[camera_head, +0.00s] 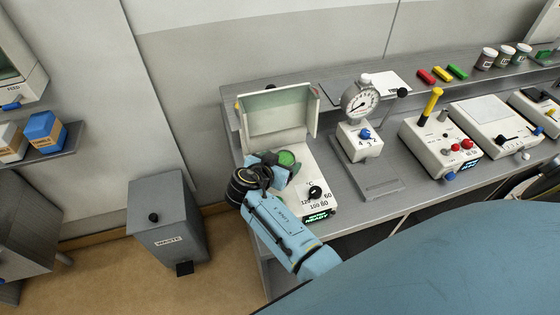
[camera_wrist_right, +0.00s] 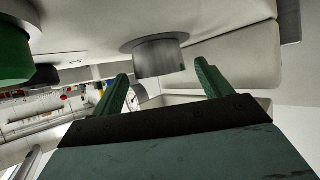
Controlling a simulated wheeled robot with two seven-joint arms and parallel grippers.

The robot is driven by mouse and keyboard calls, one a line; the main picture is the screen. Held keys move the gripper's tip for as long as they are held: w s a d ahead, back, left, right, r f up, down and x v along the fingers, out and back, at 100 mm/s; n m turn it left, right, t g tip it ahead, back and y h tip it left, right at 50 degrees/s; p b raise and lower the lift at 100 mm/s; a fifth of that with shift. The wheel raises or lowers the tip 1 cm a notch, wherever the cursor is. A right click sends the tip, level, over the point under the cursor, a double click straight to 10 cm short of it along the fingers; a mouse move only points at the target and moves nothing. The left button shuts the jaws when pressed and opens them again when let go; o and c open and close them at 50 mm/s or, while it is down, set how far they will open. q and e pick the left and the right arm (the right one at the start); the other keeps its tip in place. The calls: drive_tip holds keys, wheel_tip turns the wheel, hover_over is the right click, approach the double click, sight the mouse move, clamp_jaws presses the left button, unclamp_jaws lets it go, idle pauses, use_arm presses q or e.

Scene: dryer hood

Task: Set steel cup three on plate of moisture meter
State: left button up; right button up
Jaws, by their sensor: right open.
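The moisture meter (camera_head: 308,186) is a white unit with its lid (camera_head: 275,112) raised, a black dial, and a lit display reading READY. In the right wrist view, which looks turned over, a grey steel cup (camera_wrist_right: 160,60) stands on a round grey plate (camera_wrist_right: 135,45) against a white surface. My right gripper (camera_head: 280,164) is over the meter, its green fingers open and apart on either side of the cup, with the cup around or just beyond the tips. The cup's number is not readable, and the gripper hides it in the head view. My left gripper is not in view.
The raised lid stands behind. To the right are a dial gauge stand (camera_head: 361,100) and a white instrument with a yellow lever (camera_head: 432,103). A grey waste bin (camera_head: 165,222) stands left of the bench.

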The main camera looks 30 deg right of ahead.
drive_tip(key=shift+r, duration=0.2)
drive_tip(key=b+v, duration=0.2)
drive_tip(key=v, duration=0.8)
drive_tip(key=shift+s+a, duration=0.2)
drive_tip(key=shift+a, duration=0.1)
drive_tip(key=shift+v, duration=0.75)
drive_tip(key=shift+d, duration=0.1)
